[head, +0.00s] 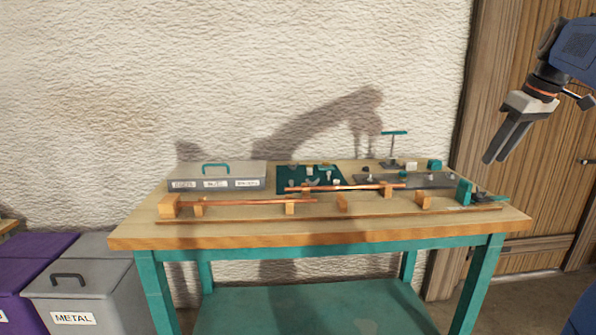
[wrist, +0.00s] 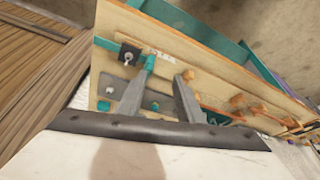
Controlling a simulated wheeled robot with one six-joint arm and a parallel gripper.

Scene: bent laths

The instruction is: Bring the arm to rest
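My gripper (head: 495,159) hangs in the air at the right of the head view, in front of the wooden door and higher than the table top. Its fingers point down and to the left. In the wrist view my gripper (wrist: 160,78) has its two fingers apart, with nothing seen between them but the table beyond. My arm is partly cut off by the right edge of the head view.
The wooden table (head: 300,241) carries copper-coloured strips (head: 250,202) on wooden blocks, a grey lidded box (head: 217,180), a dark green mat (head: 284,183) and a teal T-handled tool (head: 394,146). Bins, one grey labelled METAL (head: 88,290), stand left. Air around my gripper looks clear.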

